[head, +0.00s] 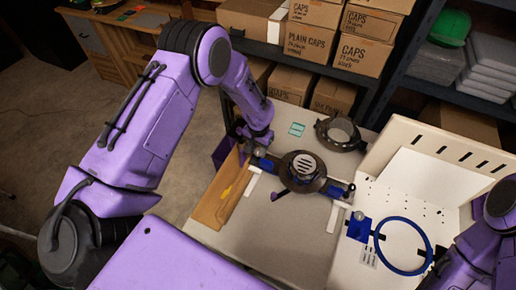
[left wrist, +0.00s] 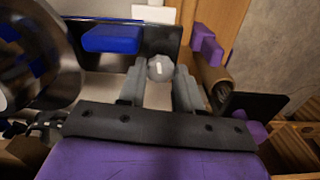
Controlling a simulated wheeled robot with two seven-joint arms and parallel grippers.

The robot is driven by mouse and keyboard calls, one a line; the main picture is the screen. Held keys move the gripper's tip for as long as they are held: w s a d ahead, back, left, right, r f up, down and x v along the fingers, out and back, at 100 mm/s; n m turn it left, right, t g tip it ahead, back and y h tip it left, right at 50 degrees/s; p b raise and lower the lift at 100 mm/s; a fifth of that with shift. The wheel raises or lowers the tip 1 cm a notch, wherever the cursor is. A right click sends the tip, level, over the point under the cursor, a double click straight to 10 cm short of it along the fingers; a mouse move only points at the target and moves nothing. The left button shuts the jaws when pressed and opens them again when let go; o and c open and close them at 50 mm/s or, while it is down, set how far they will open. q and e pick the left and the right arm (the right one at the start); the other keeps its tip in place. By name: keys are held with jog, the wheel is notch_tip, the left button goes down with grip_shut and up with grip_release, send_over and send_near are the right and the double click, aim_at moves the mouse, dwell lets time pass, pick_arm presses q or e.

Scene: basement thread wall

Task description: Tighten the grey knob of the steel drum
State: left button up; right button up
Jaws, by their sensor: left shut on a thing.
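The steel drum (head: 302,171), round with a dark rim and a slotted pale top, sits near the middle of the bench in the head view. Blue fittings lie on both sides of it. My left gripper (head: 259,152) is at the fitting on its left. In the left wrist view the small faceted grey knob (left wrist: 160,68) sits between the fingertips of my left gripper (left wrist: 160,85), which are shut on it. A blue block (left wrist: 111,39) is beside it. My right arm shows at the right edge, but its fingers are not visible.
A dark open ring part (head: 341,134) stands behind the drum. A blue hoop (head: 403,246) and a white slotted panel (head: 455,150) are on the right. Cardboard boxes (head: 310,41) fill the back shelves. The bench front (head: 290,240) is clear.

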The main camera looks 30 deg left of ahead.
aim_at(258, 151)
pick_arm(q)
jog(key=shift+m, duration=0.3)
jog(key=o, duration=1.1)
jog(key=shift+c, duration=0.2)
jog(key=shift+r, duration=0.1)
notch_tip(258, 151, up, 7)
jog(key=p, duration=0.5)
jog(key=shift+w+p, duration=0.1)
jog(key=shift+p, duration=0.3)
jog(key=shift+r, duration=1.65)
pick_arm(e)
jog(key=shift+r, duration=2.65)
